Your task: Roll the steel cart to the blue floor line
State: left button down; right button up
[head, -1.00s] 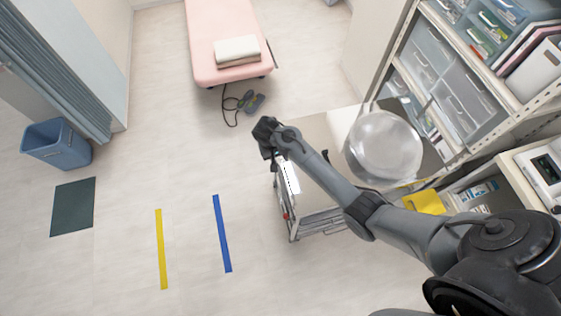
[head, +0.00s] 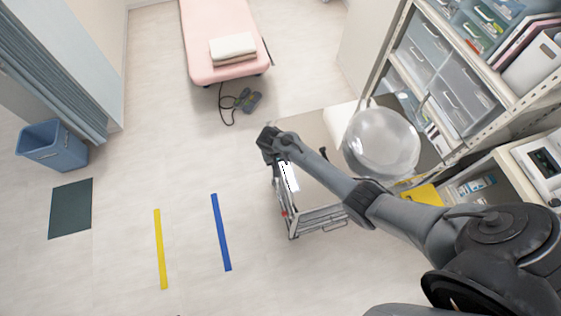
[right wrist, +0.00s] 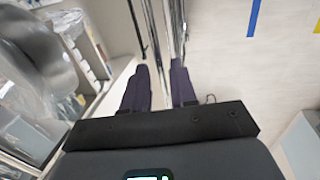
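The steel cart (head: 318,222) stands on the floor beside the shelving, to the right of the blue floor line (head: 221,232). A strip of bare floor lies between them. My right gripper (head: 268,146) is over the cart's far left corner. In the right wrist view the two dark fingers (right wrist: 162,88) are apart, with the cart's chrome rails (right wrist: 166,30) running down to the gap between them. Contact with a rail cannot be made out. My left gripper is in neither view.
A yellow line (head: 160,250) lies left of the blue line. A dark mat (head: 70,208) and blue bin (head: 54,145) are farther left. A pink bed (head: 222,20) and a pedal with cable (head: 250,102) are at the back. Shelving (head: 445,75) borders the cart's right.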

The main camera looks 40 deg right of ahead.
grip_shut()
dwell(1.2)
